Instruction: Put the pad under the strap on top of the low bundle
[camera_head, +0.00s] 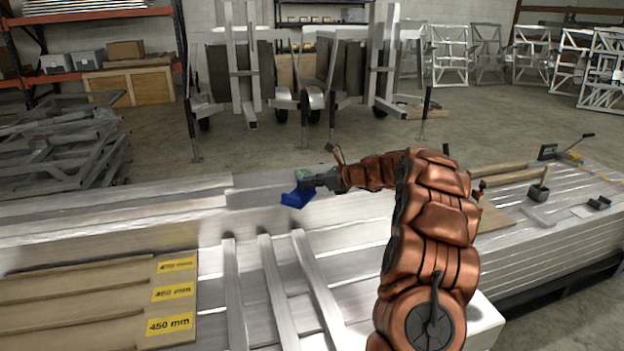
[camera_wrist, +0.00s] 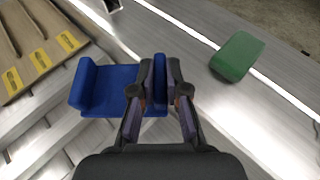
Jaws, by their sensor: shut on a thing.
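A blue pad (camera_head: 297,198) with raised ends is at my gripper, above the silver metal bundle (camera_head: 270,196) in the head view. In the wrist view the blue pad (camera_wrist: 108,90) extends left of the fingers, and one upright flange is between them. My gripper (camera_wrist: 160,82) is shut on that flange; it also shows in the head view (camera_head: 312,183). A green block (camera_wrist: 237,57) lies on the metal surface to the right of the gripper in the wrist view, apart from it. I cannot make out a strap clearly in either view.
Several metal bars (camera_head: 278,290) lie in front. Small tools and a dark box (camera_head: 539,192) are on the bundle at right. Trailers (camera_head: 300,70) stand behind on open floor.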

